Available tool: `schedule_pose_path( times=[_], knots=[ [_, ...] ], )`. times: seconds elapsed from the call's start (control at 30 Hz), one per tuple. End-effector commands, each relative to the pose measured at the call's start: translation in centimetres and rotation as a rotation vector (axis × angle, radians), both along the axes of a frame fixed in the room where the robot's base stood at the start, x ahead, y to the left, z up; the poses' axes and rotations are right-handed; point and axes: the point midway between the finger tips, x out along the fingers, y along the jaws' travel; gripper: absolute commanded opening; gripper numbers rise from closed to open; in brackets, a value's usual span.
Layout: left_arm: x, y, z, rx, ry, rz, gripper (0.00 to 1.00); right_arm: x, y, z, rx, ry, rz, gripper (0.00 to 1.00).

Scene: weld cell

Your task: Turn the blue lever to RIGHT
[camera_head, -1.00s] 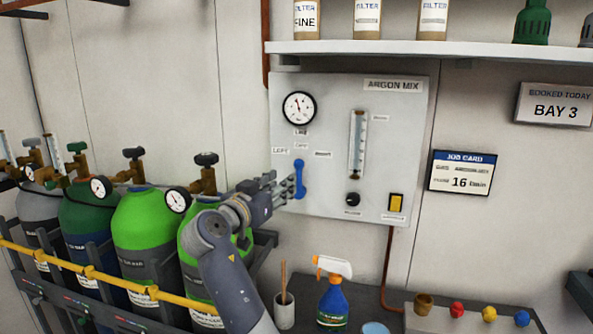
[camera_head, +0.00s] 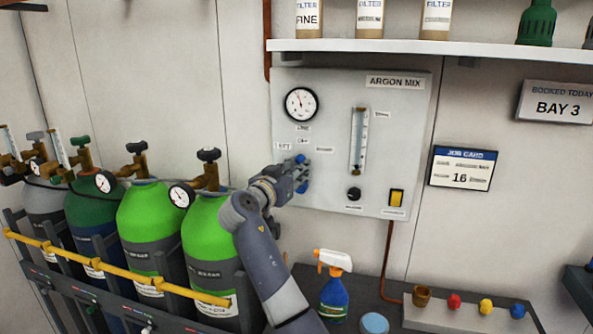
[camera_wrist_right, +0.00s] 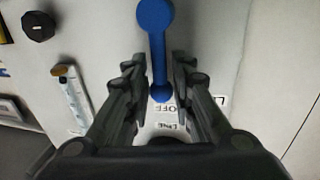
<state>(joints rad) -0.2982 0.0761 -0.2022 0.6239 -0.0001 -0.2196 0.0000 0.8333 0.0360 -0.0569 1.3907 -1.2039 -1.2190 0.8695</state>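The blue lever (camera_head: 303,187) is on the lower left of the grey ARGON MIX panel (camera_head: 399,130). It stands upright, its upper end just below the OFF label. My right gripper (camera_head: 301,175) is at the lever and hides its middle in the head view. In the right wrist view the lever (camera_wrist_right: 157,50) runs between the two fingers of my right gripper (camera_wrist_right: 160,72), with its small end by the OFF label (camera_wrist_right: 166,108). The fingers are apart, with a narrow gap on each side of the lever. My left gripper is not in view.
A pressure gauge (camera_head: 301,103), a flow tube (camera_head: 358,142), a black knob (camera_head: 354,194) and a yellow switch (camera_head: 396,198) share the panel. Green gas cylinders (camera_head: 150,222) stand left of my arm. A spray bottle (camera_head: 333,290) stands below. A shelf (camera_head: 370,46) is above.

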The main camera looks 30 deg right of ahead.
Motion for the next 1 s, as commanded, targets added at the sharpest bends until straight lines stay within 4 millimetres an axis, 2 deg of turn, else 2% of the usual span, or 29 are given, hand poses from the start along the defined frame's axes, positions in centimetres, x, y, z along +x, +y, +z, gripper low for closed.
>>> schedule_pose_path(
  times=[0.17,0.37,0.8,1.0],
  knots=[
    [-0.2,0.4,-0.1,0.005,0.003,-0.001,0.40,0.0,0.0,0.0,0.001,-0.003,0.000,0.00],
    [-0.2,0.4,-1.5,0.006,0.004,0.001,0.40,-0.3,-0.2,-0.3,0.031,-0.039,0.000,0.00],
    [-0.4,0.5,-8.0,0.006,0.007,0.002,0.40,-1.7,-1.4,-0.8,0.238,-0.283,0.001,0.00],
    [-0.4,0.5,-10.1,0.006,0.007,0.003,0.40,-2.4,-2.0,-1.0,0.346,-0.407,0.000,0.00]
  ],
)
